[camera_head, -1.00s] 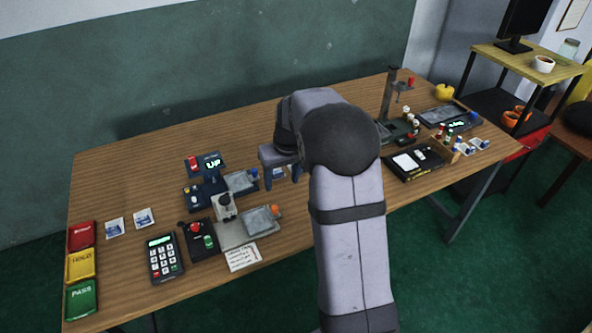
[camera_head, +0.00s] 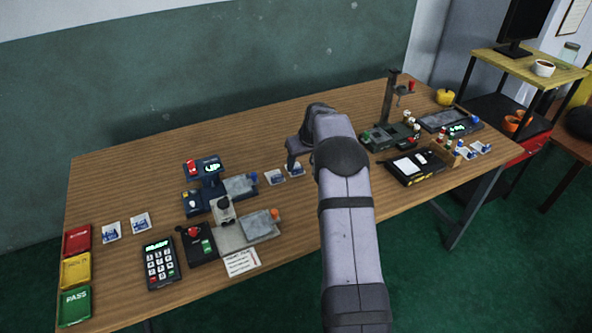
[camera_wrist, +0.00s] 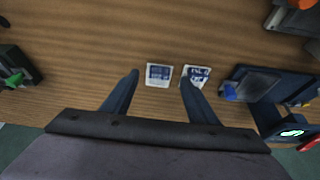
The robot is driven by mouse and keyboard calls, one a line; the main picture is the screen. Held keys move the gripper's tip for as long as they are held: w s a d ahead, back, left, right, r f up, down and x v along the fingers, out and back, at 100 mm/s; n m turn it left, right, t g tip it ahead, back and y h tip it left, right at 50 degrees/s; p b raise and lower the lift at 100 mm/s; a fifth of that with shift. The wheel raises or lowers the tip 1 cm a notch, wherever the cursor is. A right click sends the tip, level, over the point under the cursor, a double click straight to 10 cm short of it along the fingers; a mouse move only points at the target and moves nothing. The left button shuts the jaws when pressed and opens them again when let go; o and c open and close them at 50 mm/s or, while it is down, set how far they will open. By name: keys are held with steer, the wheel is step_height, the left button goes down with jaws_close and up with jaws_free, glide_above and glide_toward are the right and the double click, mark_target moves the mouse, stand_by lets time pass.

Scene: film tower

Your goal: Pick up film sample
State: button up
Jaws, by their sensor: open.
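Two small white film samples with blue print lie side by side on the wooden table. In the head view the left one (camera_head: 275,176) is clear of my gripper (camera_head: 293,160), and the right one (camera_head: 297,170) is partly covered by it. In the wrist view my gripper (camera_wrist: 158,80) is open and empty, pointing at the table. One sample (camera_wrist: 158,70) shows between its fingertips. The other sample (camera_wrist: 197,72) lies just right, its lower edge partly behind the right finger. I cannot tell the exact height above the table.
A dark blue device with a lit display (camera_head: 205,170) stands left of the samples. Further left are a keypad (camera_head: 161,262), two more cards (camera_head: 111,231) and red, yellow and green trays (camera_head: 76,305). A black case (camera_head: 418,167) and a stand (camera_head: 390,100) are at right.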

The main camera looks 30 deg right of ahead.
mark_target(298, 171)
steer(key=shift+p+x, duration=1)
steer(key=shift+x, duration=1.85)
steer(key=shift+c, duration=0.7)
steer(key=c, duration=0.7)
